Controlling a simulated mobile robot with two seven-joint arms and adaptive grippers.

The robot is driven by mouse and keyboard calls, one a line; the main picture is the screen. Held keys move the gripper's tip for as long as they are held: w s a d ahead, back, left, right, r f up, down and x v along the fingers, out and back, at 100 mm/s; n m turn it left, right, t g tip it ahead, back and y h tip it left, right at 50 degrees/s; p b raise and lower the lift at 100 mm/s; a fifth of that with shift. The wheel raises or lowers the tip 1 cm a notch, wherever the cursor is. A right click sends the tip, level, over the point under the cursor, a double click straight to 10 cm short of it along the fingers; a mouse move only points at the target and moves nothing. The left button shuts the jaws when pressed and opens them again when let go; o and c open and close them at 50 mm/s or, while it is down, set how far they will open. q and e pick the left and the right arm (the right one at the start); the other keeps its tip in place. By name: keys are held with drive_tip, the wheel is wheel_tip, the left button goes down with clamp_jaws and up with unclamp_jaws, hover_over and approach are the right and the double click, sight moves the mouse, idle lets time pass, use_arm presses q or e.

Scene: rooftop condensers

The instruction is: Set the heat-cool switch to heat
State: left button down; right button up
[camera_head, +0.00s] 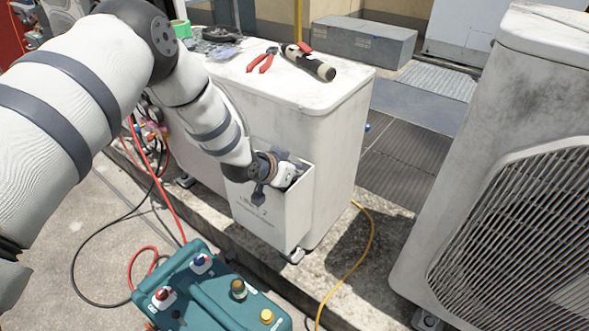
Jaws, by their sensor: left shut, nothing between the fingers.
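My left arm reaches in from the left to the front of a white condenser unit (330,130). My left gripper (260,194) is shut and empty, at an open-topped recess or box (270,222) on the unit's front face. Its dark fingers are small in the picture and point down in front of that face. The heat-cool switch cannot be made out; the gripper and wrist cover part of the recess. Small printed lettering shows on the face below the gripper. My right gripper is not in view.
A teal machine (210,293) with coloured knobs stands below. Red, black and yellow hoses (371,240) cross the ground. A large condenser (500,170) fills the right side.

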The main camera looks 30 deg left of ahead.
use_arm(q)
drive_tip(key=shift+s+r, duration=0.2)
drive_tip(key=shift+s, duration=0.1)
drive_tip(key=shift+s+a+r+p, duration=0.15)
drive_tip(key=shift+s+r+p, duration=0.05)
drive_tip(key=shift+s+p, duration=0.3)
drive_tip(key=shift+s, duration=0.15)
drive_tip(key=shift+f, duration=0.15)
drive_tip(key=v, duration=1.2)
